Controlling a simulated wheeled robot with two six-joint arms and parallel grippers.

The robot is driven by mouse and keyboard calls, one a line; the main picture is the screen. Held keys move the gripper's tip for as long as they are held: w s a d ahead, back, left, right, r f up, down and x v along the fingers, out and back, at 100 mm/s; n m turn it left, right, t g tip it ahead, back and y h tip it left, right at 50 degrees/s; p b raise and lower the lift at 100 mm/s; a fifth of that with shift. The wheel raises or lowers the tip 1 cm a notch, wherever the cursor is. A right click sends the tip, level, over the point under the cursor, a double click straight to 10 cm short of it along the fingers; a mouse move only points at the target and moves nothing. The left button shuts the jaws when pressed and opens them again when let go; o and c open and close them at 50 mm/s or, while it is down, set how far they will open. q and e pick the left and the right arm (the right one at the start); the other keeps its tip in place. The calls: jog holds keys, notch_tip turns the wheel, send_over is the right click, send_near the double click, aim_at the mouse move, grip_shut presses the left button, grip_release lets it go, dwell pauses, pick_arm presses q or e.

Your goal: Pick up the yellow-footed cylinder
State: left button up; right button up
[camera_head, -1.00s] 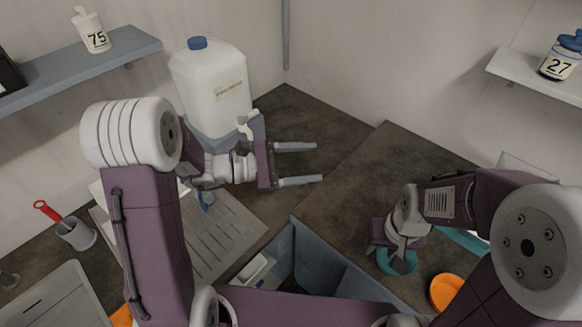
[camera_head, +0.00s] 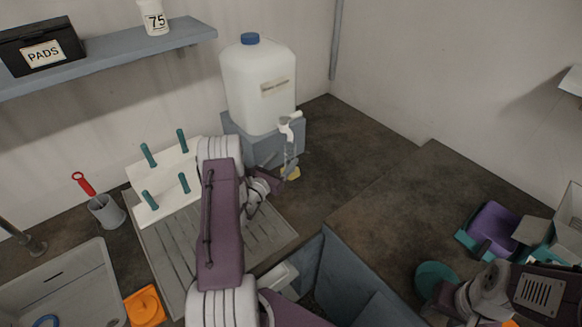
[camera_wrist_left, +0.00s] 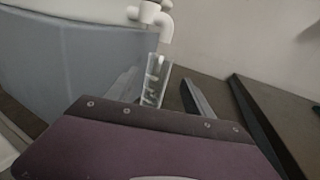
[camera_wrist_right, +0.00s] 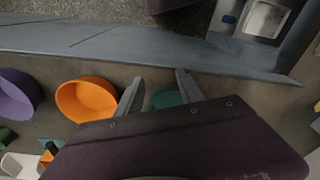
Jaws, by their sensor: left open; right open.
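The yellow-footed cylinder is a clear tube (camera_head: 290,153) with a yellow foot (camera_head: 293,173), upright below the white tap of the big jug. In the left wrist view the clear tube (camera_wrist_left: 155,80) shows between the fingers, its foot hidden by my gripper. My left gripper (camera_head: 281,172) is open at the cylinder, low on it; I cannot tell whether the fingers touch it. My right gripper (camera_wrist_right: 160,92) is open and empty, near a teal round thing (camera_head: 436,280) at the lower right of the head view.
The white jug (camera_head: 258,85) stands on a grey-blue block (camera_head: 240,135) behind the cylinder. A pegged white rack (camera_head: 165,185) stands left. An orange bowl (camera_wrist_right: 88,100) and purple container (camera_head: 493,225) lie right. The dark counter right of the cylinder is clear.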

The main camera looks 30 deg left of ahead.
aim_at(287, 154)
pick_arm(q)
jog(key=w, duration=0.5)
jog(key=shift+w+a+p, duration=0.15)
jog(key=shift+p, duration=0.25)
jog(key=shift+r, duration=0.1)
grip_shut()
dwell(0.9)
